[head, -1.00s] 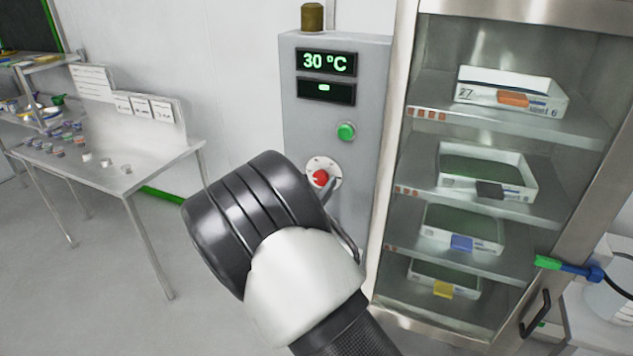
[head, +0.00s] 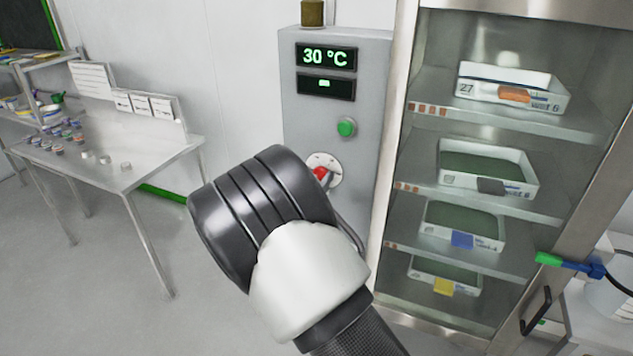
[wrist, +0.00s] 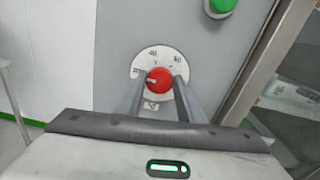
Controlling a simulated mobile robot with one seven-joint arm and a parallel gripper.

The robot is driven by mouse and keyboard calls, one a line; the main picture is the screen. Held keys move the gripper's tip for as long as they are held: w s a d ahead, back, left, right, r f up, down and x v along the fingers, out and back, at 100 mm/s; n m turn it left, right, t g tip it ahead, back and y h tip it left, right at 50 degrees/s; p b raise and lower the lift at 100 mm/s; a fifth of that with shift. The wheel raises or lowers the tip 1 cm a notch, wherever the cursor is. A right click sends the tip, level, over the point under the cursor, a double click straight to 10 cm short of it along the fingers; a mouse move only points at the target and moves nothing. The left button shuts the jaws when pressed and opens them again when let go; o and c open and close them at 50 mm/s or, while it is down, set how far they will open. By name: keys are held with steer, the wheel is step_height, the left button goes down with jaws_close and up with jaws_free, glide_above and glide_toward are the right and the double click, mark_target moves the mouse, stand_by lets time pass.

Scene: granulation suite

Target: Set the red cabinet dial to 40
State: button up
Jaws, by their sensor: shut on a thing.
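The red dial (wrist: 159,80) sits on a round white scale plate (wrist: 150,62) on the grey control cabinet (head: 337,110). In the wrist view the scale shows 40 at the upper left and 60 at the upper right; a pale mark on the dial points left. My gripper (wrist: 160,88) is shut on the dial, one finger on each side. In the head view the dial (head: 320,175) is partly hidden behind my wrist. The cabinet's upper display (head: 326,57) reads 30 °C, and the lower display (head: 325,87) shows a short green bar.
A green button (head: 347,127) is above the dial. A glass-fronted drying cabinet (head: 400,130) with several trays stands close on the right. A steel table (head: 120,178) with small containers is at the left, with free floor between.

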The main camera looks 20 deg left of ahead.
steer(key=m+b, duration=1.1)
steer(key=b, duration=0.8)
steer(key=shift+d+f, duration=0.1)
steer(key=shift+m, duration=0.3)
steer(key=o, duration=1.1)
steer(key=shift+c, duration=0.2)
steer(key=s+a, duration=0.1)
steer(key=s, duration=1.6)
steer(key=shift+s+a+p, duration=0.2)
steer(key=shift+s+p, duration=0.05)
steer(key=shift+p, duration=0.2)
